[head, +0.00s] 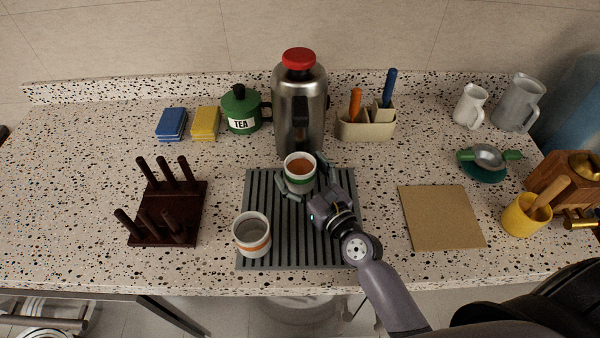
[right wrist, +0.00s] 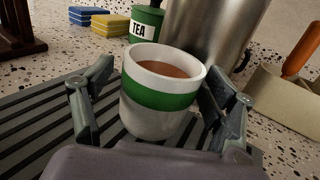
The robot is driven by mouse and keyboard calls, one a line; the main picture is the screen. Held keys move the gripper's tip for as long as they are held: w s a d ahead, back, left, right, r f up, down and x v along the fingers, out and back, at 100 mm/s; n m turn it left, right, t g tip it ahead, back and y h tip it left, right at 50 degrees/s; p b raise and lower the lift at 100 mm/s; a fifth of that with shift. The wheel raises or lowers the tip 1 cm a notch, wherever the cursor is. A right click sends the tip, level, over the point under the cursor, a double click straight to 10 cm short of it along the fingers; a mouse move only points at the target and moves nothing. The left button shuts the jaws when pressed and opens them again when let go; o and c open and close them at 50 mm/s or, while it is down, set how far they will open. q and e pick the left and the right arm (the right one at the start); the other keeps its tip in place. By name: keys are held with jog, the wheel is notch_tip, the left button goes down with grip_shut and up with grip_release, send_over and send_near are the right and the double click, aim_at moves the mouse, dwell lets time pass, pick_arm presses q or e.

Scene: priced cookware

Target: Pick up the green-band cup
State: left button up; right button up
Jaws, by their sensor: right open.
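The green-band cup (head: 299,174) is white with a green band and holds brown liquid. It stands upright at the back of the grey ribbed mat (head: 262,262). My right gripper (head: 305,177) is open, with one finger on each side of the cup. In the right wrist view the cup (right wrist: 162,92) sits between the two spread fingers (right wrist: 163,100), with gaps visible on both sides. A second white cup with an orange band (head: 252,236) stands at the mat's front left and looks empty. My left gripper is not in view.
A steel dispenser with a red lid (head: 299,110) stands close behind the cup. A green TEA pot (head: 242,110), sponges (head: 205,123), a utensil holder (head: 366,125), a dark peg rack (head: 170,205) and a tan board (head: 441,218) surround the mat. The mat's right front is clear.

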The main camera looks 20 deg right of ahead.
jog(key=shift+c, duration=0.4)
jog(key=c, duration=1.5)
